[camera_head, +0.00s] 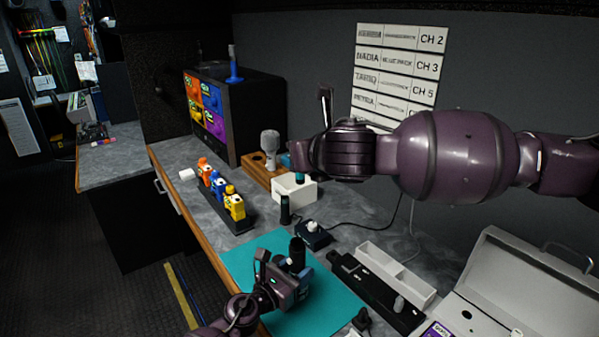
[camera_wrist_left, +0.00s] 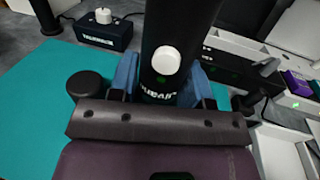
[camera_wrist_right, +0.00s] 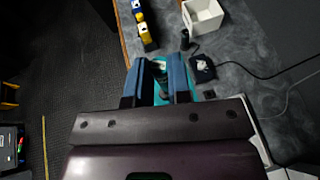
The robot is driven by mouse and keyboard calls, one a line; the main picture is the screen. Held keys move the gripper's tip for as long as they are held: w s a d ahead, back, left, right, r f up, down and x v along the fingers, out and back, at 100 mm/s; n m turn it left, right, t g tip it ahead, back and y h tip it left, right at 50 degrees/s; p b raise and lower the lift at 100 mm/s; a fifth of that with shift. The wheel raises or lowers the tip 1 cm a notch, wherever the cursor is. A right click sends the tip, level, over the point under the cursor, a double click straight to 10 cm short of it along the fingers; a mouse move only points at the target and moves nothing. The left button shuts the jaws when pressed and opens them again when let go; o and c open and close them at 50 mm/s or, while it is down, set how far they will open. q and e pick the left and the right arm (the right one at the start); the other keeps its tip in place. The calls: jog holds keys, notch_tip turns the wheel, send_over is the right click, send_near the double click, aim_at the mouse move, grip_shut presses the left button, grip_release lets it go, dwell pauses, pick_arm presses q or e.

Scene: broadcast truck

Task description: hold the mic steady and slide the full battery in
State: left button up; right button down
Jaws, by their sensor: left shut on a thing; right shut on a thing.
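The mic (camera_wrist_left: 168,50) is a black cylinder with a white round button and a small green light. It also stands roughly upright over the teal mat in the head view (camera_head: 297,248). My left gripper (camera_wrist_left: 165,90) is shut on its body, with blue pads on both sides. My right gripper (camera_wrist_right: 160,78) points down over the counter and is shut on a small, dark, partly hidden piece, which I take to be the battery (camera_wrist_right: 159,66). In the head view my right arm's wrist hides that piece. Whether it touches the mic cannot be told.
A white open box (camera_head: 294,190) stands behind a dark upright cylinder (camera_head: 285,210). A black box with a white knob (camera_head: 312,236) sits behind the teal mat (camera_head: 245,258). A long black strip (camera_head: 375,292), a white tray (camera_head: 397,272) and an open case (camera_head: 520,290) fill the right side.

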jog(key=shift+w+f+n+g+y, duration=0.15)
jog(key=shift+w+n+y, duration=0.2)
jog(key=shift+w+y, duration=0.1)
jog(key=shift+w+f+n+g+y, duration=0.1)
jog(key=shift+w+n+g+y, duration=0.05)
jog(key=shift+w+n+y, duration=0.25)
jog(key=s+f+n+g+y, duration=0.4)
jog(key=f+n+g+y, duration=0.1)
jog(key=n+g, duration=0.4)
jog(key=shift+s+n+g+y, duration=0.2)
jog(key=shift+n+g+y, duration=0.1)
jog(key=shift+n+y, duration=0.25)
jog(key=shift+d+f, duration=0.1)
jog(key=shift+d, duration=0.05)
jog(key=shift+f, duration=2.9)
jog(key=shift+f, duration=2.1)
